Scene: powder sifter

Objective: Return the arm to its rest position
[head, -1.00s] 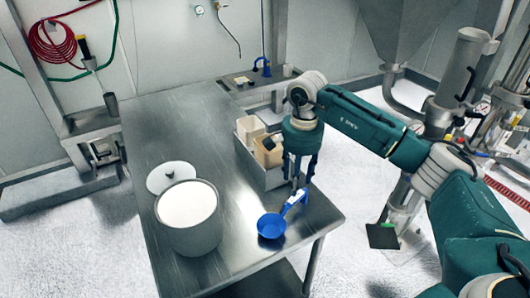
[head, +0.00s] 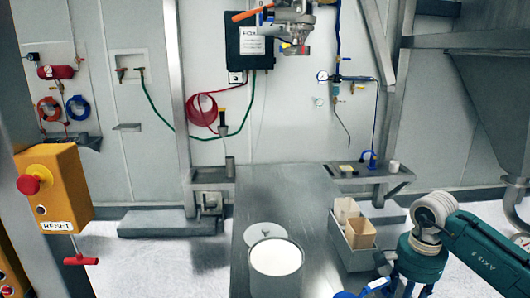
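My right arm comes in from the lower right, and its teal wrist (head: 422,258) hangs down past the right side of the steel table. The fingers of the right gripper are cut off by the bottom edge, so their opening is hidden. A blue scoop (head: 378,284) shows partly at the bottom edge, just left of the wrist; whether it is touched or held cannot be told. My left gripper is not in view.
A pot of white powder (head: 275,287) stands on the steel table (head: 295,190), its lid (head: 265,237) behind it. A grey bin (head: 352,257) with beige containers stands at the table's right. A yellow reset box (head: 55,188) is at left.

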